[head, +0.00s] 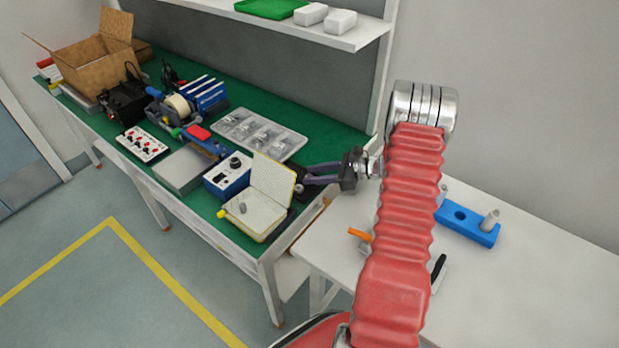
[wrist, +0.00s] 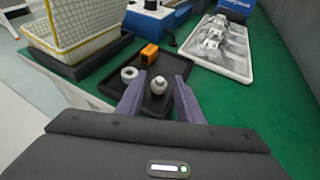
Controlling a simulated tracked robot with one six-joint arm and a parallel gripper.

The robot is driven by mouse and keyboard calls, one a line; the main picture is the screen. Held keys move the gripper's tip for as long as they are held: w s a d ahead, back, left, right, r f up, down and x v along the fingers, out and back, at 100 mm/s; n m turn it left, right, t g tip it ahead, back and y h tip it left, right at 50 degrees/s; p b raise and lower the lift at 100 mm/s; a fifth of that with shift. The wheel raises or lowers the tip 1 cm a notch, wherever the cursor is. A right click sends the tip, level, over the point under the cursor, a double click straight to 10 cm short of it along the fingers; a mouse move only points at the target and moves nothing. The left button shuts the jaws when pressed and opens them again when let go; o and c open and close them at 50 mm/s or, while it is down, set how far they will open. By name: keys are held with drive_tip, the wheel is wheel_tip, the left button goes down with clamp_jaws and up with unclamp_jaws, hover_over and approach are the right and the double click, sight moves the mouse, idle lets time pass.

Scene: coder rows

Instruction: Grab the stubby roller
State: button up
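In the wrist view a small pale grey rounded piece (wrist: 159,86) stands in a black tray (wrist: 152,107). It looks the most like the stubby roller, but its full shape is unclear. My gripper (wrist: 159,77) is open, with its two purple fingers reaching over the tray on either side of this piece. I see no clear contact. In the head view my gripper (head: 305,174) points left over the bench edge, and the piece cannot be made out there. A grey ring (wrist: 129,73) and an orange block (wrist: 149,53) share the tray.
A yellow-edged open case (head: 262,212) with a small grey stub (head: 242,208) stands left of the gripper. A blue-and-white box (head: 228,174) and a parts tray (head: 260,134) are behind. A blue block (head: 468,224) with a grey peg (head: 490,219) sits on the white table (head: 530,280).

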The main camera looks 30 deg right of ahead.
clamp_jaws()
idle(0.3)
wheel_tip(320, 180, up, 10)
idle(0.6)
drive_tip(key=shift+s, duration=0.1)
idle(0.5)
